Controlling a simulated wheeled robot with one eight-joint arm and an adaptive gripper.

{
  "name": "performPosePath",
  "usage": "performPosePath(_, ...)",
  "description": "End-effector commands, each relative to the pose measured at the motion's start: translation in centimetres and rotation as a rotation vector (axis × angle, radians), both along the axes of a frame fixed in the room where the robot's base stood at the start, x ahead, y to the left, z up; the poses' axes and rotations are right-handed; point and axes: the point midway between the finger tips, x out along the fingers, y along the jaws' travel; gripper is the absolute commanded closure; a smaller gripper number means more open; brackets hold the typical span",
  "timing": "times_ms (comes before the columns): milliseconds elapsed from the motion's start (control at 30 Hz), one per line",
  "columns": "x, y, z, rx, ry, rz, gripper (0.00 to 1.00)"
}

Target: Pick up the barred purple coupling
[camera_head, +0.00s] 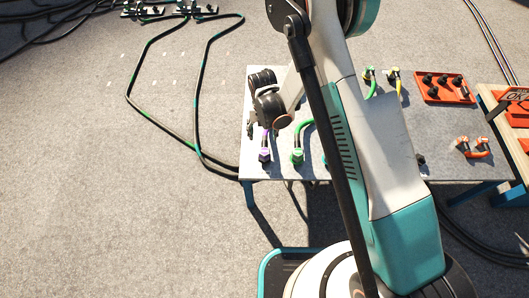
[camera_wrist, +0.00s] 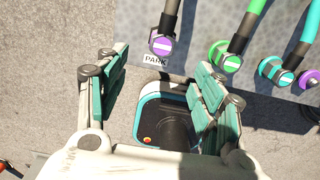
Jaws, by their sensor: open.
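The barred purple coupling (camera_wrist: 162,45) shows in the wrist view, with a white bar across its purple end face and a dark cable running up from it. In the head view a purple coupling (camera_head: 265,155) lies near the table's front left corner. My gripper (camera_wrist: 160,67) is open and empty, its two teal-padded fingers apart. In the wrist view the purple coupling appears just beyond the fingertips, between their lines; no contact shows. In the head view my arm hides much of the table, and the gripper's fingers are hard to make out.
A green barred coupling (camera_wrist: 225,57) and a teal one (camera_wrist: 273,70) sit to the right, with another purple end (camera_wrist: 309,80) at the edge. A PARK label (camera_wrist: 154,60) lies beside the purple coupling. An orange tray (camera_head: 443,88) stands at the table's back right.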

Motion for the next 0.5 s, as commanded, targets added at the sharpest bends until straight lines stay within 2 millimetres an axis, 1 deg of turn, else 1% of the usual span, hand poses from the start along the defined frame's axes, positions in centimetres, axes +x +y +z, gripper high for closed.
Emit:
performPosePath(33,0.0,0.0,-1.0,0.000,0.000,0.000,0.38)
performPosePath(100,0.0,0.0,-2.4,0.000,0.000,-0.001,0.38)
performPosePath(300,0.1,0.0,-6.1,0.000,-0.001,-0.002,0.38)
performPosePath(400,0.0,-0.1,-7.2,0.000,-0.001,-0.003,0.38)
performPosePath(500,0.0,-0.1,-7.7,0.000,-0.001,-0.003,0.38)
